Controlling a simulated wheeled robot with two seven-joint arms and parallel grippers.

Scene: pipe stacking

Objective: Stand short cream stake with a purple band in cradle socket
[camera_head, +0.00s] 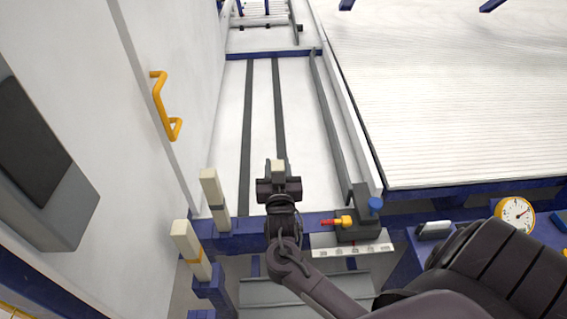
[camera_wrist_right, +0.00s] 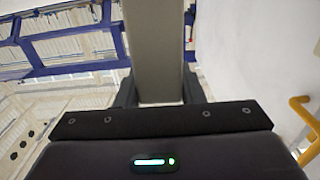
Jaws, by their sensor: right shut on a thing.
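My right gripper (camera_head: 278,186) is shut on a cream stake (camera_head: 278,165), whose top end shows between the fingers in the head view. In the right wrist view the stake (camera_wrist_right: 154,45) fills the middle, a plain greyish bar between the two dark fingers (camera_wrist_right: 158,92). No purple band shows on its visible part. One cream stake (camera_head: 210,190) stands in a blue holder left of my gripper. Another with a yellow band (camera_head: 190,243) stands lower left in a second blue holder (camera_head: 208,285). I cannot make out an empty cradle socket. My left gripper is out of view.
A white wall with a yellow handle (camera_head: 165,108) is at the left. A blue crossbar (camera_head: 245,238) runs below my gripper. A white ribbed bed fills the upper right.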

